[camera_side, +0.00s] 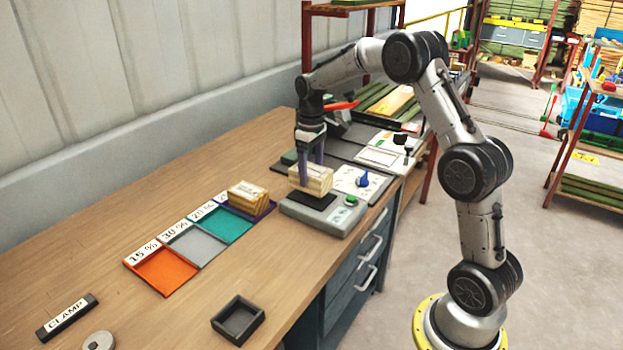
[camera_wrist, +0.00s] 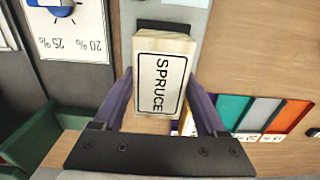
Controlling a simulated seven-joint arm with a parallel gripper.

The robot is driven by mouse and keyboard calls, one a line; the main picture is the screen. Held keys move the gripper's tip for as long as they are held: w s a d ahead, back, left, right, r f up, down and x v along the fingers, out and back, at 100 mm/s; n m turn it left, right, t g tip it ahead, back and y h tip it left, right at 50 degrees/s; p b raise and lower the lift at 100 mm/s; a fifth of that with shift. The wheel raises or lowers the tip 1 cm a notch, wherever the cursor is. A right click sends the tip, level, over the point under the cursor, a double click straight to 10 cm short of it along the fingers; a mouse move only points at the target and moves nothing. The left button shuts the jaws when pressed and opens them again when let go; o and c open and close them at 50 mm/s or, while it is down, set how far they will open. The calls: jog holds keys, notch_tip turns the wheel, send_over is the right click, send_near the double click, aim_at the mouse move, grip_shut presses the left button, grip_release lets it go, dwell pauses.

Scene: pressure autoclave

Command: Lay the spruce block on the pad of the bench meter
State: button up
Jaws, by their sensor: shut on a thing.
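The spruce block (camera_wrist: 160,80) is a pale wooden block with a "SPRUCE" label on top in the wrist view. My gripper (camera_side: 308,178) is shut on it, with a purple finger on each side. In the side view the spruce block (camera_side: 311,180) is over the black pad (camera_side: 312,200) of the bench meter. I cannot tell whether its underside touches the pad. The bench meter (camera_side: 330,215) is a grey box with a green button at its right. In the wrist view part of the dark pad (camera_wrist: 165,25) shows beyond the block; the rest is hidden under it.
Another wooden block (camera_side: 248,196) sits in the last of a row of coloured trays, left of the meter. A dial card with a blue knob (camera_side: 363,180) lies behind the meter. A small black tray (camera_side: 238,320) stands near the front edge. The left bench is mostly clear.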

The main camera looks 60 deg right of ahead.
aim_at(311, 170)
jog(key=shift+f, duration=1.2)
jog(key=shift+f, duration=0.1)
jog(key=o, duration=1.5)
jog(key=shift+s, duration=0.1)
jog(key=shift+c, duration=0.2)
notch_tip(311, 170, up, 11)
jog(key=shift+r, duration=0.1)
jog(key=shift+a+r, duration=0.15)
jog(key=shift+r, duration=0.4)
jog(key=s+a+r+t, duration=0.2)
jog(key=s+a+r, duration=0.1)
jog(key=s+a, duration=0.35)
jog(key=s+a+r+t, duration=0.1)
jog(key=s+a+r, duration=0.3)
jog(key=s+a, duration=0.25)
jog(key=s+a+f+t, duration=0.1)
jog(key=s+a+f, duration=0.1)
jog(key=s, duration=0.5)
jog(key=s+a+f+t, duration=0.1)
jog(key=s+a+f, duration=0.1)
jog(key=s, duration=0.5)
jog(key=shift+s+a+f+t, duration=0.15)
jog(key=shift+s+f+t, duration=0.2)
jog(key=shift+f, duration=0.55)
